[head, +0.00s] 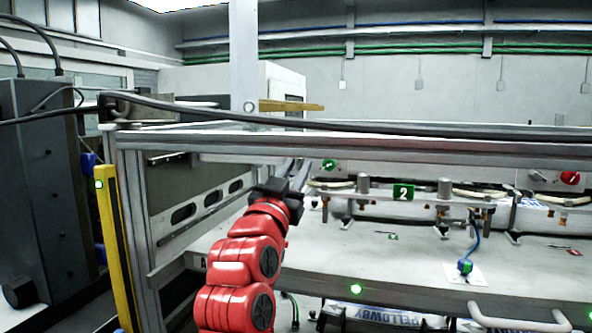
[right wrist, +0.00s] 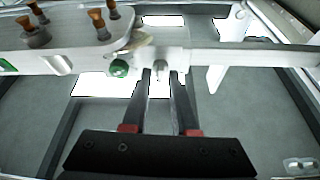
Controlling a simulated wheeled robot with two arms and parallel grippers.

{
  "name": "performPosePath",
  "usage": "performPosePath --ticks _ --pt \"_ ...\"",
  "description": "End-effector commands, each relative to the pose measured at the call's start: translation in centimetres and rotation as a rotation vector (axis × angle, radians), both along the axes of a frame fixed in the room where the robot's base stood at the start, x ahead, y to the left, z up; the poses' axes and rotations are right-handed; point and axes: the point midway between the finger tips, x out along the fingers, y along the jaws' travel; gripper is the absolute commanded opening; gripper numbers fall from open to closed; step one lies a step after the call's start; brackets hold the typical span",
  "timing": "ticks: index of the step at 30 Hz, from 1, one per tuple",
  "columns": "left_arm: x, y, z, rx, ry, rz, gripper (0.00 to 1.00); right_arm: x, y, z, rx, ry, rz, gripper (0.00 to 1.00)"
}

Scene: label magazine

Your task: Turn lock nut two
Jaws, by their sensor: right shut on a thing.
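In the head view my right gripper (head: 292,178) reaches from below to the left end of the rail above the work table. In the right wrist view its two dark fingers (right wrist: 163,80) are closed on a small pale metal piece (right wrist: 160,82) on the rail's block. This piece looks like the lock nut, but its number cannot be read on it. The fingers hide its sides. A green sign with a 2 (head: 403,192) stands on the rail, right of the gripper. My left gripper is not in view.
A green knob (right wrist: 119,68) sits close left of the fingers. Several brown-tipped pins (right wrist: 98,22) stand at upper left. The frame beam (head: 400,145) crosses above the table (head: 350,245). A blue-green plug (head: 465,267) lies on the table at right.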

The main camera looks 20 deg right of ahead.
Motion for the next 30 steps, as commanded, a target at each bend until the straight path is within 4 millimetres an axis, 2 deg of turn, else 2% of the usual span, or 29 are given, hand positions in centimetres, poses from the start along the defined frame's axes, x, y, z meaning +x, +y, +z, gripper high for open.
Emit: performPosePath --ticks 7,15,16,20,30 --pt "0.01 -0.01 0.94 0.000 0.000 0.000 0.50 -0.08 -0.18 0.19 -0.105 0.070 -0.001 0.00" --pt "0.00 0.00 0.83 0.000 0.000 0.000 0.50 -0.03 -0.11 0.00 -0.112 0.077 -0.001 0.00" --pt "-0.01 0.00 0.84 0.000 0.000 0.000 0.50 -0.03 -0.10 0.00 -0.113 0.076 -0.001 0.15" --pt "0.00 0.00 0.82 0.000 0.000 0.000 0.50 -0.03 -0.09 0.00 -0.113 0.076 0.000 0.39" --pt "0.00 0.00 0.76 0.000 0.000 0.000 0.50 -0.20 0.05 -0.12 -0.112 0.076 0.000 0.40"
